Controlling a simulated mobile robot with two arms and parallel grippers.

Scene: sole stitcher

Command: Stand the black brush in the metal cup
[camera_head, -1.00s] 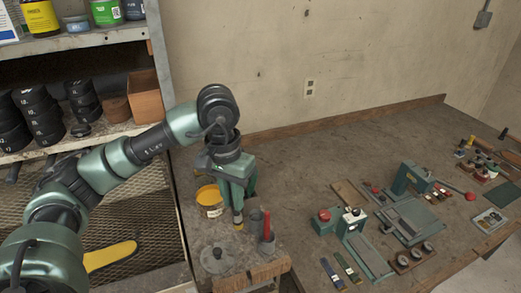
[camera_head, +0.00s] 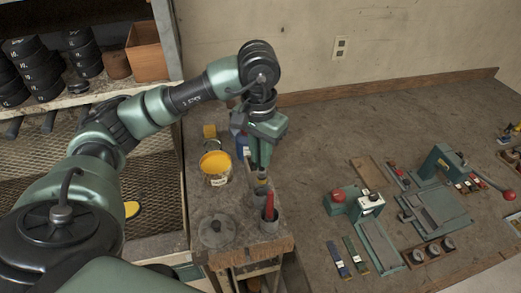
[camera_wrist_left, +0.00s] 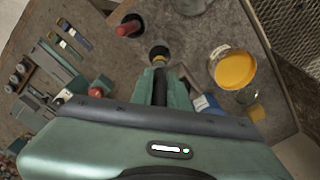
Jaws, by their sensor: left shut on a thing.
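My left gripper (camera_head: 262,155) is shut on the black brush and points downward above the small side surface. The grey metal cup (camera_head: 269,223) stands near the front edge, just below and slightly right of the brush tip. A red-handled tool (camera_head: 269,203) stands in the cup. The brush appears above and apart from the cup. My right gripper is in neither view.
An open yellow pot (camera_head: 215,165) and a blue container (camera_head: 242,145) stand close to the gripper. A grey lidded dish (camera_head: 217,231) sits left of the cup. A green machine (camera_head: 352,203) stands on the bench at right.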

